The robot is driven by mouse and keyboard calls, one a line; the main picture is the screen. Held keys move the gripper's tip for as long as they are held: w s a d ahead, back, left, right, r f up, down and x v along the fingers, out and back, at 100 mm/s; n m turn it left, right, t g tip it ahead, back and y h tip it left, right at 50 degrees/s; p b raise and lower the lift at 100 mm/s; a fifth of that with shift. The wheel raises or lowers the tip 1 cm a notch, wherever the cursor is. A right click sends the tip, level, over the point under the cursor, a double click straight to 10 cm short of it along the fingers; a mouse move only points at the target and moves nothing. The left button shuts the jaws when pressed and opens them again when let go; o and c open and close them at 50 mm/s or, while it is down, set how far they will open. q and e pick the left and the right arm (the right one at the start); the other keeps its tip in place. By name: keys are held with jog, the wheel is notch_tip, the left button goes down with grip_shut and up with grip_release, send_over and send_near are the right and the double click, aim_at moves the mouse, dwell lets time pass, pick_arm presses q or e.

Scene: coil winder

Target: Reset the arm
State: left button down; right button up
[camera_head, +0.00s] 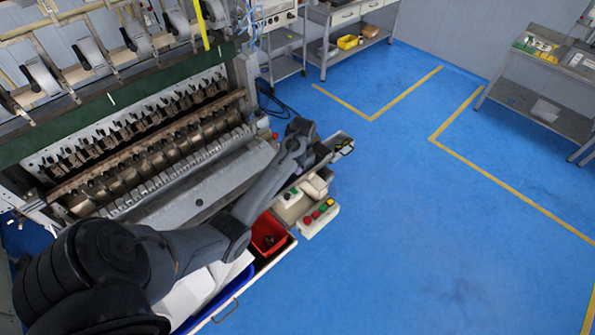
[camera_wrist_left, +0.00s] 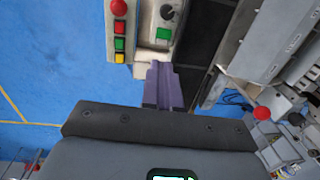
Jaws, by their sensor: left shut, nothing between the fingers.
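My left arm comes in from the lower left in the head view and reaches over the front edge of the coil winder (camera_head: 170,165). My left gripper (camera_head: 320,160) is at the winder's right front corner, just behind the button box (camera_head: 318,218). In the left wrist view my left gripper's purple fingers (camera_wrist_left: 163,72) are together with nothing between them. They point toward the button box (camera_wrist_left: 119,30) and the grey control unit with a black knob (camera_wrist_left: 160,22). I cannot tell whether they touch it. My right gripper is not in view.
A red bin (camera_head: 268,234) and a blue-rimmed tray (camera_head: 215,300) sit along the winder's front, below my left arm. A red knob (camera_wrist_left: 262,113) shows in the wrist view. The blue floor (camera_head: 430,230) to the right is clear. A workbench (camera_head: 545,95) stands at the far right.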

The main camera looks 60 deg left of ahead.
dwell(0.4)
pick_arm(q)
jog(key=s+d+f+m+g+p, duration=0.1)
jog(key=s+d+f+g, duration=0.15)
jog(key=s+f, duration=0.4)
jog(key=s+d+f+m+g+p, duration=0.1)
jog(key=s+d+f, duration=0.25)
jog(key=s, duration=0.55)
jog(key=s+d+r+m+t+y+p, duration=0.1)
jog(key=s+d+m, duration=0.1)
jog(key=s+d, duration=0.35)
jog(key=s+d+r+m+t+p, duration=0.1)
jog(key=s+d+r, duration=0.1)
jog(key=d, duration=0.6)
jog(key=w+d+r+t+h, duration=0.1)
jog(key=d+r+t, duration=0.4)
jog(key=d+r, duration=0.8)
notch_tip(320, 180, up, 3)
jog(key=shift+w+d+f+h+p, duration=0.15)
jog(key=shift+w+h+p, duration=0.25)
jog(key=shift+h, duration=0.2)
